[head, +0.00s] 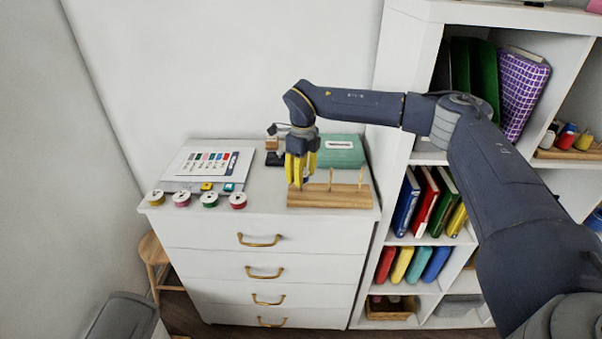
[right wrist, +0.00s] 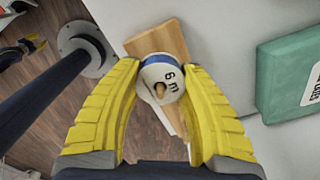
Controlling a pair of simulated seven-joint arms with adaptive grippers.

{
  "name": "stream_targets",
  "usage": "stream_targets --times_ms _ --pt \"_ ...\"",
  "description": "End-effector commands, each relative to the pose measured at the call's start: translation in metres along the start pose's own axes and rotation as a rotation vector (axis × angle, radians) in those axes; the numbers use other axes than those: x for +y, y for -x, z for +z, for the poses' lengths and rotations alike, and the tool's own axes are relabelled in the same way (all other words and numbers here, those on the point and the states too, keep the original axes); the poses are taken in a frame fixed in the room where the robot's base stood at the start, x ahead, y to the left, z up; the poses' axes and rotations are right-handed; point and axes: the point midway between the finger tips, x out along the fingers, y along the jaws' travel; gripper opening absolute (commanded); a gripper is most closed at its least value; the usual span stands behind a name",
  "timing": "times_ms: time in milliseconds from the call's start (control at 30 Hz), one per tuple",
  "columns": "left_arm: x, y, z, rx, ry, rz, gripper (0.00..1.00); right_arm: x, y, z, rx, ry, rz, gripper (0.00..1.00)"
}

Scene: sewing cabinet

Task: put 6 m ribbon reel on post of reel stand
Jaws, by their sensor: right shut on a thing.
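My right gripper (head: 298,178) is shut on the 6 m ribbon reel (right wrist: 158,72), which has a white face marked "6 m" and a blue edge. The reel sits between the yellow fingers, over the left end of the wooden reel stand (head: 340,198). In the right wrist view the stand (right wrist: 160,42) shows beneath the reel, and a wood-coloured post tip appears at the reel's hole. How far down the post the reel sits cannot be told. Two bare posts stand to the right. What seems to be my left gripper (right wrist: 28,45) shows small in the right wrist view.
Several other ribbon reels (head: 182,199) line the cabinet's front left edge. Behind them lies a card with colour swatches (head: 208,162). A green box (head: 340,152) stands behind the stand. A shelf unit (head: 402,95) rises on the right.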

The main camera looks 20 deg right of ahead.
Motion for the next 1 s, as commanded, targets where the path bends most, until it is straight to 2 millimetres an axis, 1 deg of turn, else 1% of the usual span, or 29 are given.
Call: stream_targets --times_ms 300,600,633,700,833,1000 --pt "0.0 0.0 0.0 0.0 0.0 0.0 0.32 0.0 -0.005 -0.0001 0.0 0.0 0.0 0.18" --pt "0.0 0.0 0.0 0.0 0.0 0.0 0.32 0.0 -0.0056 -0.0001 0.0 0.0 0.0 0.18" --pt "0.0 0.0 0.0 0.0 0.0 0.0 0.32 0.0 -0.0056 -0.0001 0.0 0.0 0.0 0.42" --pt "0.0 0.0 0.0 0.0 0.0 0.0 0.32 0.0 -0.0056 -0.0001 0.0 0.0 0.0 0.5" --pt "0.0001 0.0 0.0001 0.0 0.0 0.0 0.32 0.0001 -0.0055 -0.0001 0.0 0.0 0.0 0.65" --pt "0.0001 0.0 0.0001 0.0 0.0 0.0 0.32 0.0001 -0.0055 -0.0001 0.0 0.0 0.0 0.66"
